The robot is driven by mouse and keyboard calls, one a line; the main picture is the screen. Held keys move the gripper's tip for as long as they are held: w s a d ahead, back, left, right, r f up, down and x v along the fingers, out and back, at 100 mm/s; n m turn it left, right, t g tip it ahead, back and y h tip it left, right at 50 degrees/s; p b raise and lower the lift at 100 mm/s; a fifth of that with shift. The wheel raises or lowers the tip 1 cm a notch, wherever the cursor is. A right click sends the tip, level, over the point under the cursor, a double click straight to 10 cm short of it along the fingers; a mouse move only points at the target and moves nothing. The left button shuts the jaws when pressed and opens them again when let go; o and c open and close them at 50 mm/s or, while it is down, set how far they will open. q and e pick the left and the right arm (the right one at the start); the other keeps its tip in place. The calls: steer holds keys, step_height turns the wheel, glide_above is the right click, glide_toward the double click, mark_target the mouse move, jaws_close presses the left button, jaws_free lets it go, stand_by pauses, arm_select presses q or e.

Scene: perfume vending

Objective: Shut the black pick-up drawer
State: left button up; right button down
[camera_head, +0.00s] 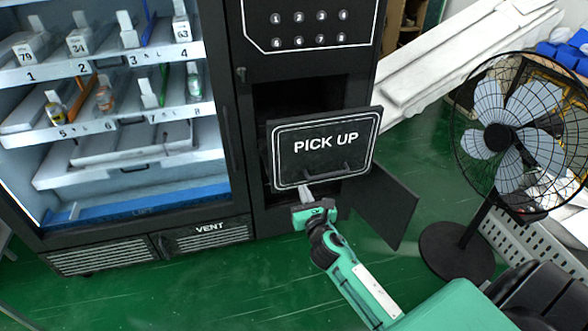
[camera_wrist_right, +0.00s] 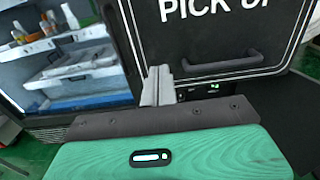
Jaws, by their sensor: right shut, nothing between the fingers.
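The black pick-up drawer (camera_head: 322,146) stands out from the opening in the vending machine, its front marked "PICK UP" with a dark bar handle. A dark gap shows above and beside its front. In the wrist view the drawer front (camera_wrist_right: 218,40) fills the upper right, with its handle below the lettering. My right gripper (camera_head: 305,193) is shut and empty, at the lower left edge of the drawer front. In the wrist view its fingertips (camera_wrist_right: 158,78) overlap the front's lower left corner; I cannot tell whether they touch. My left gripper is not in view.
A black door flap (camera_head: 385,207) hangs open to the right, below the drawer. A fan (camera_head: 510,135) stands farther right. The glass-fronted shelves (camera_head: 120,125) with several bottles are at left. Green floor (camera_head: 200,290) is clear in front of the machine.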

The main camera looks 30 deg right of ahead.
mark_target(291, 162)
steer(key=x, duration=1)
steer(key=shift+a, duration=0.1)
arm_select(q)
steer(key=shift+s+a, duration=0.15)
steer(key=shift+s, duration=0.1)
arm_select(e)
steer(key=shift+w, duration=0.5)
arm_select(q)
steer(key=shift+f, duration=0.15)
arm_select(e)
steer(key=shift+w, duration=0.1)
